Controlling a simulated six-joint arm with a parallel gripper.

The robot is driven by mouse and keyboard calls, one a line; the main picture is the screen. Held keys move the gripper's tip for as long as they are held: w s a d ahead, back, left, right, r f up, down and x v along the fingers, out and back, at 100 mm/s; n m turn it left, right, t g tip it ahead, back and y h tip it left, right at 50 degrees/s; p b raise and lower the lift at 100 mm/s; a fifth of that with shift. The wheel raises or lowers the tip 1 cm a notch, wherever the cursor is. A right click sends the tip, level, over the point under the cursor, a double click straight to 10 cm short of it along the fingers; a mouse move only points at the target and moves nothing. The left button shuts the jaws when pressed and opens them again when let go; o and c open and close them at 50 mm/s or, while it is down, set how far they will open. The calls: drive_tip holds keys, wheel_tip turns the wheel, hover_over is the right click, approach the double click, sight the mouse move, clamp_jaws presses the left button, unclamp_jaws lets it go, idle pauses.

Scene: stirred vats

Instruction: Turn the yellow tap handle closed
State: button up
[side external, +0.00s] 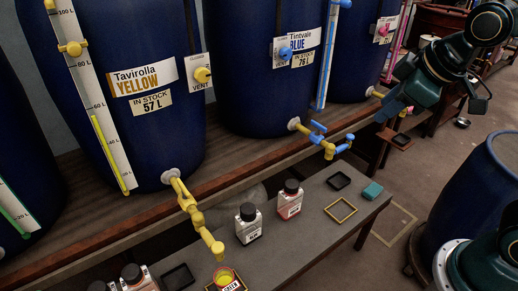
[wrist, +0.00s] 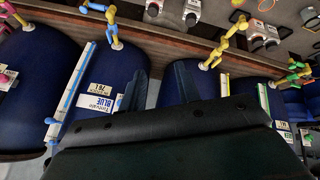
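The yellow tap (side external: 195,215) sticks out from the foot of the Tavirolla Yellow vat (side external: 150,130) in the side external view. Its handle (side external: 179,192) appears to lie roughly in line with the pipe. An open bottle (side external: 232,285) with yellow at its mouth stands below the spout. Whether liquid is flowing I cannot tell. The yellow tap also shows in the wrist view (wrist: 224,44), beyond my fingers. My gripper (wrist: 160,80) is open and empty, its two dark fingers apart. In the side external view my arm is at the upper right, well away from the yellow tap.
A blue-handled tap (side external: 322,138) juts out to the right of the yellow one. A black-capped bottle (side external: 248,222) and a red-labelled bottle (side external: 290,200) stand on the low bench (side external: 310,235). A blue drum (side external: 480,190) stands at the right. The space above the bench is free.

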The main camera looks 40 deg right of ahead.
drive_tip(key=w+a+f+n+t+h, duration=0.1)
drive_tip(key=w+a+f+n, duration=0.3)
drive_tip(key=w, duration=0.3)
drive_tip(key=w+a+f+n+t, duration=0.1)
drive_tip(key=w+a+f+n, duration=0.3)
drive_tip(key=w, duration=0.3)
drive_tip(key=w+a+f+n+t+h, duration=0.1)
drive_tip(key=w+a+f+n, duration=0.1)
drive_tip(key=w+a+n, duration=0.35)
drive_tip(key=n+t+y, duration=0.3)
drive_tip(key=n+t, duration=0.1)
drive_tip(key=n, duration=1.4)
approach(185, 189)
drive_tip(key=shift+m+v, duration=0.25)
drive_tip(key=shift+v, duration=0.8)
drive_tip(key=shift+a, duration=0.15)
drive_tip(key=shift+x, duration=6.85)
drive_tip(key=shift+c, duration=0.4)
